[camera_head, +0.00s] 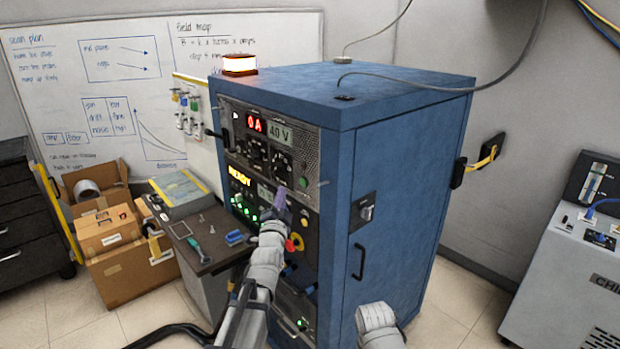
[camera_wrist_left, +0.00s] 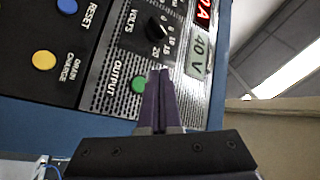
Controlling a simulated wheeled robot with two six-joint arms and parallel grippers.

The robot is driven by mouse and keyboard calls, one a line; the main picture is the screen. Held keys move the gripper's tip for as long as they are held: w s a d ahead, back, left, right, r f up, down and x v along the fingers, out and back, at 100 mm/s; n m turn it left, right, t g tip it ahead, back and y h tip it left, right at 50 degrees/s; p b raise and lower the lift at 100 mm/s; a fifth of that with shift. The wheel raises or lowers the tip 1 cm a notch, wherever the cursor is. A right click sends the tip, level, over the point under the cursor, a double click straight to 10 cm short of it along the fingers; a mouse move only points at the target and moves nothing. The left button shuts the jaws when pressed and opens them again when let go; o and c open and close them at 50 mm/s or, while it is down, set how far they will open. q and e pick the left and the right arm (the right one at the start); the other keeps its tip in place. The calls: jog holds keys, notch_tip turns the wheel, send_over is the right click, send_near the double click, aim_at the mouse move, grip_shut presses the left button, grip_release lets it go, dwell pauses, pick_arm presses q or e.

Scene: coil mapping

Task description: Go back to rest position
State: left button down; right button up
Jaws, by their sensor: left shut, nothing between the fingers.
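My left gripper (camera_head: 279,197) is in front of the blue cabinet's control panel (camera_head: 262,140), its purple fingers pointing up near the green button (camera_head: 303,182). In the left wrist view my left gripper (camera_wrist_left: 160,72) is shut and empty. Its fingertips are close to the green OUTPUT button (camera_wrist_left: 139,84), on its right in the picture. I cannot tell whether they touch the panel. The panel reads 0 A, 40 V and READY. Part of my right arm shows at the bottom of the head view, but its gripper is not in view.
The blue cabinet (camera_head: 395,200) stands close ahead, with a lit lamp (camera_head: 239,65) on top. A small table (camera_head: 205,240) with tools and cardboard boxes (camera_head: 115,255) stand to the left. A grey chiller (camera_head: 565,270) is at the right. Floor shows between cabinet and chiller.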

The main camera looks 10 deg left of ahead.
pick_arm(q)
jog(key=s+d+f+n+g+h, duration=0.1)
jog(key=s+d+f+g+h, duration=0.1)
jog(key=s+d+f+g, duration=0.55)
jog(key=s+d+f+n+g+h, duration=0.1)
jog(key=s+d+f+g+h, duration=0.2)
jog(key=d+f, duration=0.7)
jog(key=s+f+n+g+y, duration=0.2)
jog(key=s+f+g, duration=0.2)
jog(key=s, duration=0.7)
jog(key=s+f+n+g+y, duration=0.2)
jog(key=s+f+g, duration=0.3)
jog(key=s, duration=0.7)
jog(key=shift+s+a+n+g, duration=0.25)
jog(key=shift+a+n+g, duration=0.05)
jog(key=shift+g, duration=0.25)
jog(key=c, duration=1.6)
grip_release()
